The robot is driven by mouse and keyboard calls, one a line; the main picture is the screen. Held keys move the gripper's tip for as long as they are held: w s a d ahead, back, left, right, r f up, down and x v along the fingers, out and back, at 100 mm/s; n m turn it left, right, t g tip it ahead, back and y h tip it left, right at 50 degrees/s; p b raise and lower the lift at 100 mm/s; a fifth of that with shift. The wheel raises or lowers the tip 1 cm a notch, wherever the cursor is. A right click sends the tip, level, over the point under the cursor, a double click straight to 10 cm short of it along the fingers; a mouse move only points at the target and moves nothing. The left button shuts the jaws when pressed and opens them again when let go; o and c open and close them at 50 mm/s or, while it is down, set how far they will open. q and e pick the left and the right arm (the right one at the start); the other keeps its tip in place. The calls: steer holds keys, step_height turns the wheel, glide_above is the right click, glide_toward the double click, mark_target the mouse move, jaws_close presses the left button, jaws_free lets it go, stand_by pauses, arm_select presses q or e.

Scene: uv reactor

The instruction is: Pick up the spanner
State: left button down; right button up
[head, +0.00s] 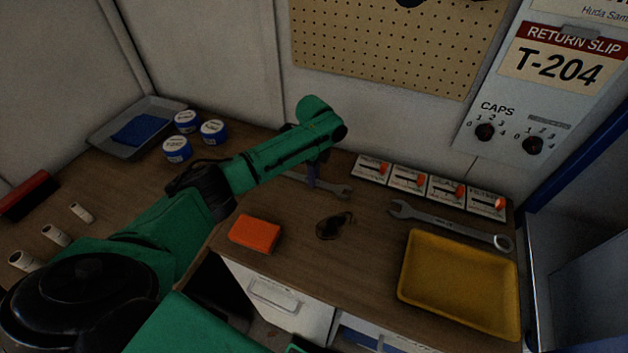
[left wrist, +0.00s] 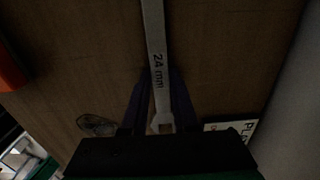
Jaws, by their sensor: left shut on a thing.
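A grey spanner (head: 338,189) lies at the back of the wooden bench, below my left gripper (head: 312,176), which points down at it. In the left wrist view the spanner (left wrist: 154,35) bears the mark "24 mm" and runs between the two dark fingers of the left gripper (left wrist: 157,88), which is shut on it. Its far end is partly hidden behind my arm in the head view. I cannot tell whether it is clear of the bench. A second, longer spanner (head: 450,225) lies to the right, behind the yellow tray. My right gripper is not in view.
A yellow tray (head: 407,282) stands at the front right. An orange block (head: 255,234) and dark goggles-like item (head: 333,225) lie in front of the gripper. Cards with orange-tipped levers (head: 408,180) line the back. Blue-and-white tubs (head: 177,149) and a grey tray (head: 105,142) stand left.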

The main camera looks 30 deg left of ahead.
arm_select(q)
step_height(320, 180, up, 20)
steer(key=shift+b, duration=0.45)
steer(key=shift+w, duration=0.1)
